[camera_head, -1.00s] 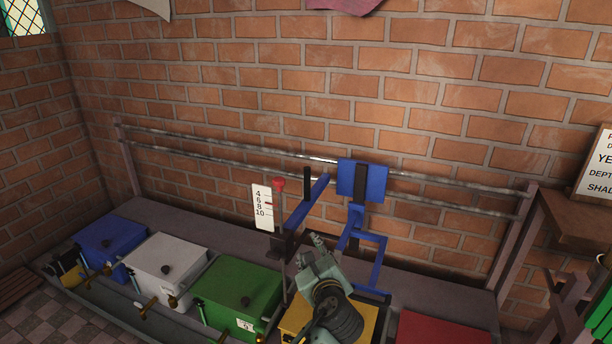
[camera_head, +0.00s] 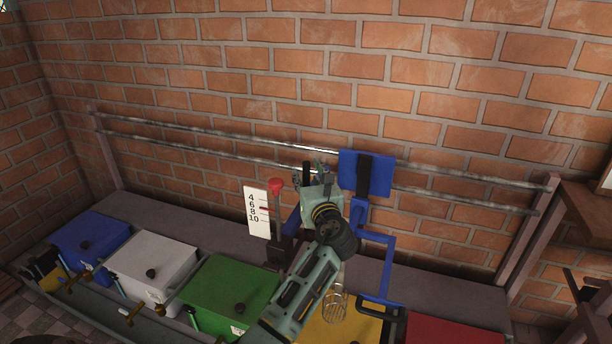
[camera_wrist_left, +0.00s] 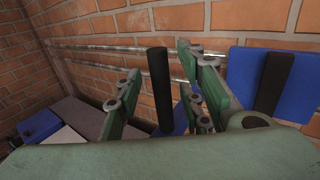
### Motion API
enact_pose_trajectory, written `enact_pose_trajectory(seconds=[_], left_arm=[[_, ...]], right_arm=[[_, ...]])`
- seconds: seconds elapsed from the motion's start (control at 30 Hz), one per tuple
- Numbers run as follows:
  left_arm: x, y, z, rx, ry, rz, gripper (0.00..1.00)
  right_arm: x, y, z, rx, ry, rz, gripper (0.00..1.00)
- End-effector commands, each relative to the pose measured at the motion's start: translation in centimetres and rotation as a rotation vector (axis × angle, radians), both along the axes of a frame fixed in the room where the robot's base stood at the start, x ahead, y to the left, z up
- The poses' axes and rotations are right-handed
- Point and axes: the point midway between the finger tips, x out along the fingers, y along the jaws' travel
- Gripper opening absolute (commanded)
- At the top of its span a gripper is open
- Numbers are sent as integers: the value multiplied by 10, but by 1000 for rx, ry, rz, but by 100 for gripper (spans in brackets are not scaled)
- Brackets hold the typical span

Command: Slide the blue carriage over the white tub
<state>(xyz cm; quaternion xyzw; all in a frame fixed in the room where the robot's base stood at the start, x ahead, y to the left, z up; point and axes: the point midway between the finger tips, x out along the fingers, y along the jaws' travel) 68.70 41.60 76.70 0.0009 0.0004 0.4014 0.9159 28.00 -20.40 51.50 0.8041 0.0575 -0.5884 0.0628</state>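The blue carriage (camera_head: 378,184) hangs on the two wall rails, its blue frame reaching down over the yellow tub. The white tub (camera_head: 170,256) stands left of it, between the blue and green tubs, with a dark knob on its lid. My left gripper (camera_head: 313,178) is raised at the carriage's upright black handle, left of the blue plate. In the left wrist view the black handle (camera_wrist_left: 160,90) stands between the spread green fingers (camera_wrist_left: 160,100), with a gap visible on the left. My arm hides part of the carriage. My right gripper is not in view.
A white scale (camera_head: 256,212) and a red-knobbed lever (camera_head: 276,186) stand just left of my gripper. The green tub (camera_head: 232,290), yellow tub (camera_head: 345,328) and red tub (camera_head: 445,330) line the bench. A wire basket (camera_head: 335,302) hangs over the yellow tub. The rails (camera_head: 220,144) are clear leftward.

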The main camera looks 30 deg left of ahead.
Motion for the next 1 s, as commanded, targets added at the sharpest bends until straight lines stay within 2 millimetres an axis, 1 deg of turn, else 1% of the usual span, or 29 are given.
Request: enact_pose_trajectory(seconds=[0.1, 0.2, 0.47, 0.87, 1.0], left_arm=[[9, 9, -1, 0, -1, -1, 36], [12, 12, -1, -2, -1, -1, 36], [13, 13, 0, -2, -1, -1, 36], [13, 13, 0, -2, -1, -2, 1], [13, 13, 0, -2, -1, -2, 0]], right_arm=[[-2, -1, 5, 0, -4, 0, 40], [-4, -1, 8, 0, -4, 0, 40], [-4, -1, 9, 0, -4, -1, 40], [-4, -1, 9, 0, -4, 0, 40], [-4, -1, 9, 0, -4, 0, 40]])
